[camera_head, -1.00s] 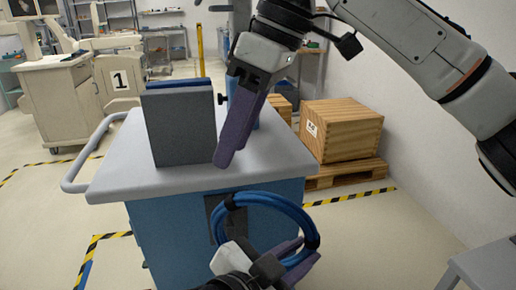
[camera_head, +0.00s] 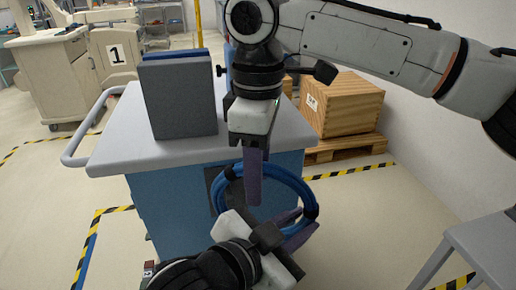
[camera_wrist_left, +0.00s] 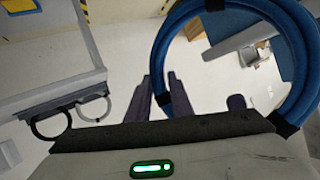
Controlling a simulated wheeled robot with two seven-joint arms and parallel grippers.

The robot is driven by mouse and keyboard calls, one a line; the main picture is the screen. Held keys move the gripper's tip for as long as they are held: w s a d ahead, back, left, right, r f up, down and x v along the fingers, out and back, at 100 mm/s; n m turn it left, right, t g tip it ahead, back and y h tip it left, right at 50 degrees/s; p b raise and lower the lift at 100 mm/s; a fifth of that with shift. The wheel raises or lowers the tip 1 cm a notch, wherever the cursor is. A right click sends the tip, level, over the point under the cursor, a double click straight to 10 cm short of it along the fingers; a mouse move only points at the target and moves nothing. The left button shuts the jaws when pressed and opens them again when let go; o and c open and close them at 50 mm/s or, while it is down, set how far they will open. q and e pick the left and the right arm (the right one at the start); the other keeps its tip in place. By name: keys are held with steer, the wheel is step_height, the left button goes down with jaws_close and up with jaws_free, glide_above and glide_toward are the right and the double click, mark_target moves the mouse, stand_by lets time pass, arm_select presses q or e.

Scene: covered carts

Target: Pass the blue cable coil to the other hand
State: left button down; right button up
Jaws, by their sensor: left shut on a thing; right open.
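The blue cable coil (camera_head: 290,178) is a round ring with black bands, held upright in front of the cart. It also shows large at the upper right of the left wrist view (camera_wrist_left: 300,55). My left gripper (camera_head: 290,232) comes in from the bottom and is shut on the coil's lower right part. My right gripper (camera_head: 252,182) comes down from above, open, its purple fingers pointing down and overlapping the coil's upper left part in the head view. One finger largely hides the other. I cannot tell whether they touch the coil.
The blue cart (camera_head: 165,215) with a grey top stands close behind the coil. Dark grey upright panels (camera_head: 180,98) stand on it. A wooden crate (camera_head: 345,105) on a pallet sits behind at right. A grey table (camera_head: 485,250) is at the lower right. Floor between is free.

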steer(key=shift+f, duration=0.95)
jaws_close()
arm_select(q)
steer(key=c, duration=1.5)
jaws_free()
arm_select(e)
steer(key=shift+r, duration=0.1)
